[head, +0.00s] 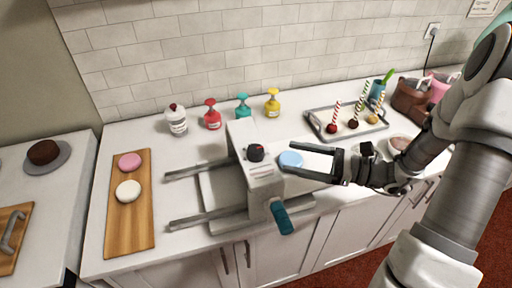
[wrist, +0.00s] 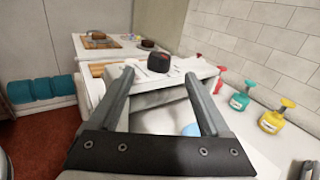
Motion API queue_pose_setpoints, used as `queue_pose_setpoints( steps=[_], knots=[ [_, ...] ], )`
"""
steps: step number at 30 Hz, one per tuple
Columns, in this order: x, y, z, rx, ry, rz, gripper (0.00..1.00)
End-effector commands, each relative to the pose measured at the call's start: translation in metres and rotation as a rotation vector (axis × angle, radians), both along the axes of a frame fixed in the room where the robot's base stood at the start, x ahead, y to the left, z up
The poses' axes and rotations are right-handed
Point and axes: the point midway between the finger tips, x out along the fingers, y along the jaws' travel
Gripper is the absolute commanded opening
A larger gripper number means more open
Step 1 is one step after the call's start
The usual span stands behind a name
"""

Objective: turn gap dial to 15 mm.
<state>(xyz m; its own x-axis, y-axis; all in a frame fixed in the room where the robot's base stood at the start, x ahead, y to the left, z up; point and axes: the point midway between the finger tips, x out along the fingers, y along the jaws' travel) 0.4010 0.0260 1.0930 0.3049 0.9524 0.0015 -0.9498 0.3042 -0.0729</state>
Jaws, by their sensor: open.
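The gap dial is a black knob (head: 255,153) with a small red mark, on top of the white slicing machine (head: 240,134). In the wrist view the dial (wrist: 158,62) stands ahead, beyond and between my fingertips. Printed marks lie around it on the machine's top, too small to read. My gripper (head: 289,160) is open and empty, to the right of the dial and apart from it. In the wrist view my gripper's two fingers (wrist: 156,80) point toward the dial. The dial's present setting cannot be read.
A teal handle (head: 281,217) sticks out at the machine's front. A blue disc (head: 291,159) lies by my fingers. Red (head: 212,115), teal (head: 243,106) and yellow (head: 272,103) bottles stand behind. A tray (head: 318,129) of cake pops is at right, a wooden board (head: 127,222) at left.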

Motion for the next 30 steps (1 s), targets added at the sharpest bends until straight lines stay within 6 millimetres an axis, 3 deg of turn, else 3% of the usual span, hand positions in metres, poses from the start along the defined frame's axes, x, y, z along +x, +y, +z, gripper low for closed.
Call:
queue_pose_setpoints(
  steps=[6,13,19,27,30],
  knots=[
    [0.013,0.047,0.001,0.001,0.003,0.005,0.81],
    [0.026,0.084,0.0,0.0,0.001,0.004,0.81],
    [0.031,0.097,0.0,-0.001,0.0,0.001,0.81],
    [0.031,0.099,0.0,-0.001,0.0,0.0,0.81],
    [0.031,0.099,0.0,-0.001,0.0,0.0,0.67]
  ],
)
